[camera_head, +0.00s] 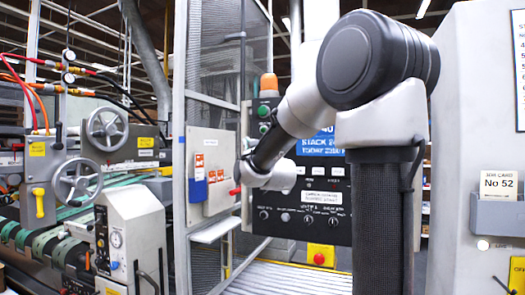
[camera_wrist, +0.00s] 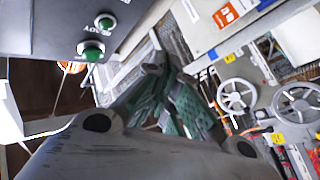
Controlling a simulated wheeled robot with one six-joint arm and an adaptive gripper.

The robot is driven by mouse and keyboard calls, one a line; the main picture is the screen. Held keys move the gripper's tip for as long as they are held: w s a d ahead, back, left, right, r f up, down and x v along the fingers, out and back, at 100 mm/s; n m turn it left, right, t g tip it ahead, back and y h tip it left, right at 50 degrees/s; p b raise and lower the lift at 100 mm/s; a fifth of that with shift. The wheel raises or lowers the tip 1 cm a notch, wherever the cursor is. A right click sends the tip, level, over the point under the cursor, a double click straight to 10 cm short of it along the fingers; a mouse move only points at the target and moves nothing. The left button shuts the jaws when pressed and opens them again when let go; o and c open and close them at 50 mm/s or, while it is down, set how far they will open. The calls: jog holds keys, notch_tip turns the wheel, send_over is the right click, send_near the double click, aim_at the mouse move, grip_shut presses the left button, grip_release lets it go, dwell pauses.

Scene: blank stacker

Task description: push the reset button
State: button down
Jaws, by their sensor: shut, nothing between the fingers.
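A dark control panel (camera_head: 312,228) stands behind my arm, with two green buttons, an upper one (camera_head: 264,111) and a lower one (camera_head: 263,127), at its upper left. I cannot read which control is marked reset. In the wrist view the panel (camera_wrist: 60,25) is upside down at upper left, with two green buttons, one (camera_wrist: 104,22) above the other (camera_wrist: 92,51). A small label between them seems to read READY. My gripper (camera_wrist: 165,72) is shut and empty, right of and apart from these buttons. In the head view its fingertips are hard to make out; my arm hides part of the panel.
An amber beacon (camera_head: 268,85) tops the panel. A red mushroom button on a yellow box (camera_head: 321,255) sits below it. A mesh guard post (camera_head: 179,150) and a grey box with labels (camera_head: 211,170) stand left. Handwheels (camera_head: 107,129) are farther left. A grey cabinet (camera_head: 470,130) stands right.

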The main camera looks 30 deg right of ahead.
jog(key=w+d, duration=0.5)
jog(key=d, duration=0.2)
jog(key=shift+w, duration=0.2)
dwell(1.4)
jog(key=shift+w+d, duration=0.25)
jog(key=shift+w+d, duration=0.25)
jog(key=shift+d, duration=0.1)
dwell(0.8)
jog(key=shift+s+a, duration=0.55)
jog(key=shift+a, duration=0.1)
jog(key=shift+a, duration=0.1)
jog(key=s+a, duration=0.1)
jog(key=a, duration=0.1)
jog(key=s+a, duration=0.1)
jog(key=s, duration=0.1)
jog(key=shift+a, duration=0.4)
